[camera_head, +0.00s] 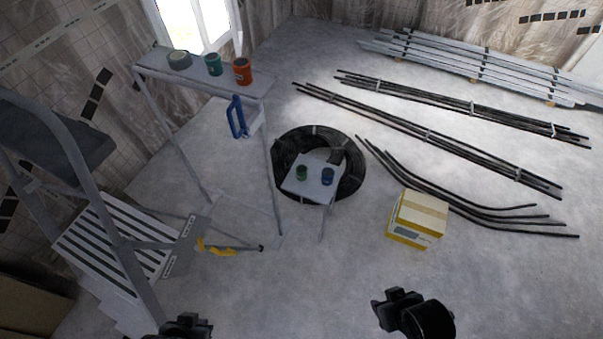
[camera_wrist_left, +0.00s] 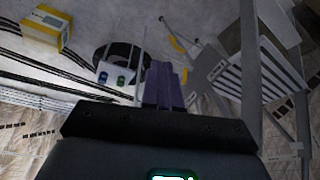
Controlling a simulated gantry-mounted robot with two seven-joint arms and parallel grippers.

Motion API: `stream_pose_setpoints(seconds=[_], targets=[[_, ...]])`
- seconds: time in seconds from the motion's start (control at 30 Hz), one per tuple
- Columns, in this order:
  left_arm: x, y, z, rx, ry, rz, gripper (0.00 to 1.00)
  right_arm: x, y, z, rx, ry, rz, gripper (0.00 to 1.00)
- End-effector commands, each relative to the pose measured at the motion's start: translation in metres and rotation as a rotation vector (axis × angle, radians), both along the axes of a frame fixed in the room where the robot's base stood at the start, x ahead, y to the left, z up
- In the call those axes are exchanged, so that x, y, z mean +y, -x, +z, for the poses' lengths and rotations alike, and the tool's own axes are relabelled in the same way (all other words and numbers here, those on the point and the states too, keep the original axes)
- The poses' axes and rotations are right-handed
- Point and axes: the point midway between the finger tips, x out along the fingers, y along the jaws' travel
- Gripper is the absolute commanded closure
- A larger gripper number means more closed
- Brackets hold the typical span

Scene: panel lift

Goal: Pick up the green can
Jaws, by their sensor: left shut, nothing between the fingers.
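Two green cans show in the head view. One green can (camera_head: 302,172) stands on a small white stool, beside a blue can (camera_head: 327,176); both also show in the left wrist view, the green can (camera_wrist_left: 121,79) and the blue can (camera_wrist_left: 103,77). The other green can (camera_head: 213,64) stands on a tall narrow platform at the upper left. My left gripper (camera_head: 187,322) is at the bottom edge, far from the cans; in the left wrist view its fingers (camera_wrist_left: 165,84) are together and empty. My right gripper (camera_head: 392,304) is at the lower right, away from the cans; its opening is unclear.
The tall platform (camera_head: 150,69) also holds a tape roll (camera_head: 179,59) and an orange can (camera_head: 242,70). A black coil (camera_head: 350,180) surrounds the stool (camera_head: 315,187). A stepladder (camera_head: 100,240) stands left, a yellow-white box (camera_head: 417,218) right. Dark rods (camera_head: 430,133) lie behind.

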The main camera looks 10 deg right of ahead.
Motion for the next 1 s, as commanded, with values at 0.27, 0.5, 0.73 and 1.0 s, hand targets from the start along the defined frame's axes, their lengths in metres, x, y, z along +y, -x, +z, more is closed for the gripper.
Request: stream_pose_setpoints(seconds=[0.27,0.5,0.73,1.0], targets=[[0.0,-0.0001,0.0,0.0,0.0,0.0,1.0,-0.0021,0.0001,-0.0002,0.0,0.008,0.006,0.57],[0.0,-0.0001,0.0,-0.001,0.0,0.0,0.82,-0.0022,0.0001,-0.0002,0.0,0.009,0.006,0.57],[0.0,-0.0001,0.0,-0.001,0.0,0.0,0.46,-0.0016,0.0001,-0.0001,0.0,0.007,0.005,0.57],[0.0,-0.0001,0.0,0.0,0.0,0.0,0.05,-0.0003,0.0,0.0001,0.0,0.001,0.001,0.57]])
